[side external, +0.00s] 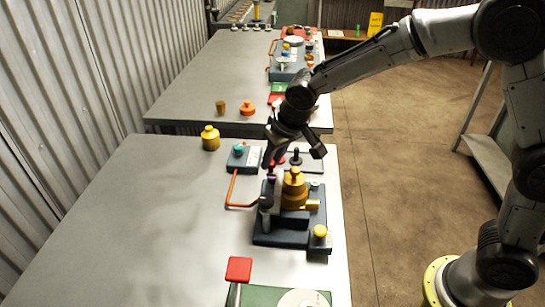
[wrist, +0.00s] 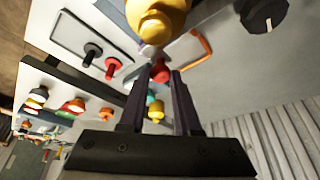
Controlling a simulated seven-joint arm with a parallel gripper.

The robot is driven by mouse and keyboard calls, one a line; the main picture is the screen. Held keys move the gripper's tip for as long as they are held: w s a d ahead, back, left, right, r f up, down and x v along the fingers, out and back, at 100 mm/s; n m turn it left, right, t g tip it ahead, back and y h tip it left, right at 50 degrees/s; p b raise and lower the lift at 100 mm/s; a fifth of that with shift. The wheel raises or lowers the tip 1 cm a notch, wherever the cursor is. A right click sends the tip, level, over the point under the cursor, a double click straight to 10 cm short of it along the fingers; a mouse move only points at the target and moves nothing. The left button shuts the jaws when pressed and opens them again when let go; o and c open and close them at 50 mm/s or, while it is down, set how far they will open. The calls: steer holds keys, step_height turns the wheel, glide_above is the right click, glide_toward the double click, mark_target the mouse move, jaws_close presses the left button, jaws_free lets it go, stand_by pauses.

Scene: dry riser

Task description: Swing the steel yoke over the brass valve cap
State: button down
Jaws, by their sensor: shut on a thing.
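The brass valve cap (side external: 294,188) stands upright on a dark blue-grey base at the right of the near table. It shows large at the top of the wrist view (wrist: 157,18). The steel yoke (side external: 267,200) is a grey upright piece just left of the cap, beside it and not over it, with a purple part at its top. My gripper (side external: 270,172) points down at that purple end and appears shut on it. The exact contact is hard to see.
An orange bent rod (side external: 232,190) lies left of the base. A yellow knob (side external: 320,232) sits at its front right. A brass weight (side external: 210,138) stands farther back, and a red square (side external: 239,268) stands in front. The left of the table is clear.

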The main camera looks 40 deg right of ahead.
steer(key=c, duration=0.6)
jaws_free()
steer(key=shift+d, duration=0.1)
steer(key=shift+r, duration=0.1)
steer(key=v, duration=1.3)
steer(key=shift+s+r, duration=0.15)
steer(key=shift+r, duration=0.2)
